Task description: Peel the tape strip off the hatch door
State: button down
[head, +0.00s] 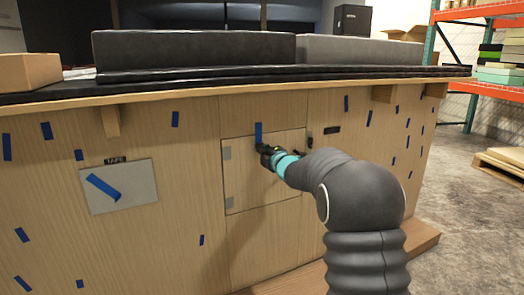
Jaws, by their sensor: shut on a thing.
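The hatch door (243,186) is a pale wood panel set in the console front, with grey hinges at its left edge. A blue tape strip (258,132) stands upright across the door's top edge, its upper part on the panel above. My gripper (263,150) is at the strip's lower end and shut on it. The gripper and my arm hide the strip's lowest part and the door's right part. I cannot tell how much of the strip is stuck to the wood.
A grey plate (137,184) under a TAPE label (117,160) carries a slanted blue strip (103,187). Several blue tape bits are scattered over the console front. A small black label (332,130) is right of the door. The wooden countertop (200,92) overhangs above.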

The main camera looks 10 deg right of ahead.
jog(key=shift+b+v, duration=0.6)
jog(key=shift+v, duration=0.4)
dwell(1.3)
jog(key=b+v, duration=0.2)
jog(key=v, duration=0.2)
dwell(0.5)
jog(key=c, duration=1.4)
grip_release()
jog(key=shift+o, duration=0.2)
